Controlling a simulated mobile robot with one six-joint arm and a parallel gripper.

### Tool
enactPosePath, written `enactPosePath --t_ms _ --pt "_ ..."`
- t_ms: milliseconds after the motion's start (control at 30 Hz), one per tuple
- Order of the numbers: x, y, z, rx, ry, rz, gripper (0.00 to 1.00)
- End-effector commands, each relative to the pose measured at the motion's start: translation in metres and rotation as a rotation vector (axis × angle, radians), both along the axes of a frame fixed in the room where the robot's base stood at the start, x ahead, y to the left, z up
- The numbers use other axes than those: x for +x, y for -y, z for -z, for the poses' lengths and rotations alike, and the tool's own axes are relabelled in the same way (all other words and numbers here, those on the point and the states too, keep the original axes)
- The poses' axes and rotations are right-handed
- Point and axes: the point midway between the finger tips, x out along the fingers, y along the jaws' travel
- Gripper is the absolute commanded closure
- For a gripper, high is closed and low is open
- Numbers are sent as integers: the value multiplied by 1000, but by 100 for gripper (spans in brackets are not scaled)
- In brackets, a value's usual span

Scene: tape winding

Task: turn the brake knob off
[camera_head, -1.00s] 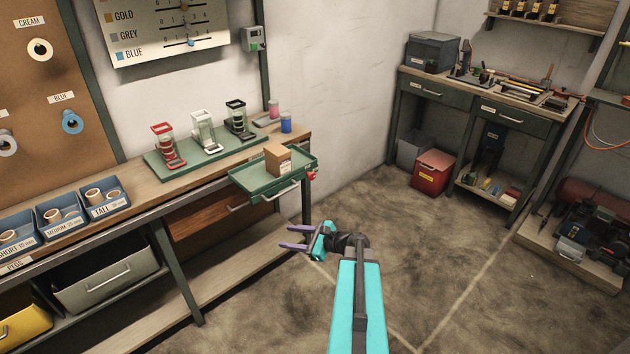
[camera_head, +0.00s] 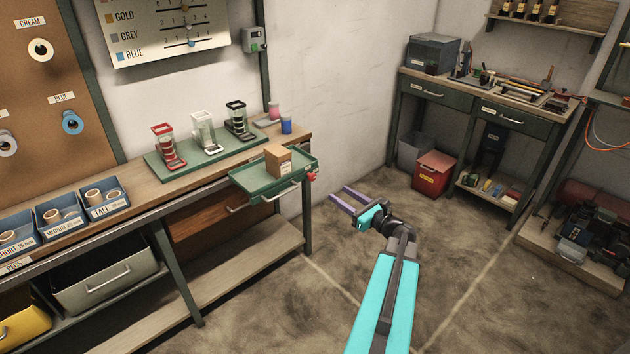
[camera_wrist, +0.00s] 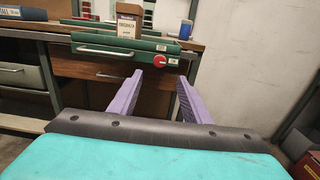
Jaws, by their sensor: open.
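The brake knob (camera_head: 311,176) is a small red knob on the front right of the green tray (camera_head: 250,185) at the end of the bench. In the wrist view the red knob (camera_wrist: 159,61) shows on the tray's front face, with a small white label beside it. My gripper (camera_head: 341,201) has purple fingers. It is open and empty, to the right of the knob and apart from it in the head view. In the wrist view the knob lies beyond the gap between the fingertips (camera_wrist: 161,75). The knob's setting is too small to read.
A cardboard box (camera_head: 278,160) stands on the tray. The tray's front has a handle (camera_wrist: 107,51). A pink and a blue cup (camera_head: 286,124) stand nearby. The floor around my arm is clear.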

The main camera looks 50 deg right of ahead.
Motion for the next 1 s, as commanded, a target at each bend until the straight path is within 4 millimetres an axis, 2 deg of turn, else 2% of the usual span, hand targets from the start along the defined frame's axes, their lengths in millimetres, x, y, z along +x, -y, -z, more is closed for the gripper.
enactPosePath --t_ms 267,1000 --pt "17 2 0 0 0 -1 56" --pt "119 10 0 -2 -1 -2 56"
